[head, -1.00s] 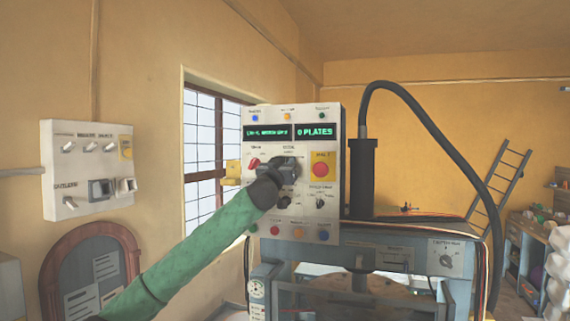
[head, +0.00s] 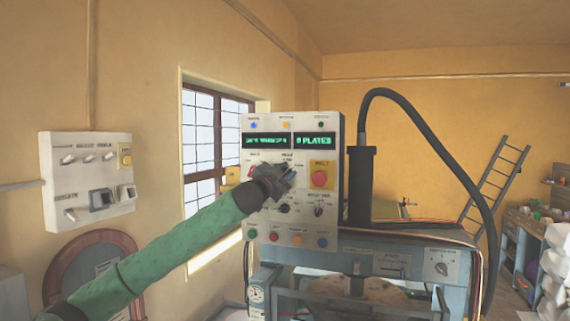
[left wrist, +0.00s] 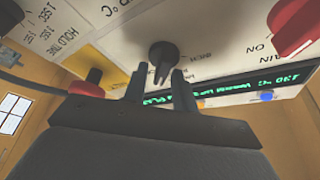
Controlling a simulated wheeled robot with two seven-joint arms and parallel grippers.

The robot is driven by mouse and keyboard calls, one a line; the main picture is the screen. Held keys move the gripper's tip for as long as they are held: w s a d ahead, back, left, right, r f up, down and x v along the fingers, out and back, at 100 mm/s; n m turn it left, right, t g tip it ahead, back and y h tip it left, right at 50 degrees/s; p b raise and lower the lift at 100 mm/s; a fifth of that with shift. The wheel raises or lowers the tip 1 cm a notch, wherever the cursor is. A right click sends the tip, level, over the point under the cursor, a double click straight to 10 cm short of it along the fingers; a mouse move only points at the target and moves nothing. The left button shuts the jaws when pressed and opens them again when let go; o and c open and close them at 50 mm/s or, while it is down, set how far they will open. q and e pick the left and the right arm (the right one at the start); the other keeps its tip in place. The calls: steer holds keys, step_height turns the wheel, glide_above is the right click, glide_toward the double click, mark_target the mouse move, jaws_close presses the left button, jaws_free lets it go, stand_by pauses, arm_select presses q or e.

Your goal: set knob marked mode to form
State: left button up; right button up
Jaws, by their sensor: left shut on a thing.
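The control panel (head: 330,228) stands upright in the middle of the head view, with two lit green displays. The black mode knob (left wrist: 163,52) shows in the left wrist view, its pointer between my finger tips. My left gripper (head: 283,176) is at the panel front, below the displays, and covers most of that knob in the head view. In the left wrist view my left gripper (left wrist: 160,80) is shut on the knob. The knob's printed labels show upside down and partly hidden, so its setting cannot be read surely. My right gripper is not in view.
A red stop button (head: 319,179) sits close right of the gripper, and a red main switch (left wrist: 294,25) is on the other side. Lower knobs (head: 318,211) and coloured buttons (head: 297,240) are below. A wall switch box (head: 92,207) is at left.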

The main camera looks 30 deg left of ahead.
arm_select(q)
steer(key=shift+r+m+p, duration=0.1)
steer(key=shift+m+p, duration=0.4)
steer(key=shift+m+g+h+p, duration=0.45)
steer(key=shift+m+p, duration=0.55)
steer(key=shift+p, duration=0.25)
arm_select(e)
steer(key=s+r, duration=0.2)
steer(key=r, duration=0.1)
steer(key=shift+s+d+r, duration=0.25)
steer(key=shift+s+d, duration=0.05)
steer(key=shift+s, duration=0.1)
arm_select(q)
steer(key=shift+d+f, duration=0.1)
steer(key=shift+f, duration=0.1)
steer(key=shift+c, duration=0.2)
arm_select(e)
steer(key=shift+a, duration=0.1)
arm_select(q)
steer(key=o, duration=0.7)
steer(key=shift+c, duration=0.2)
steer(key=shift+f, duration=0.1)
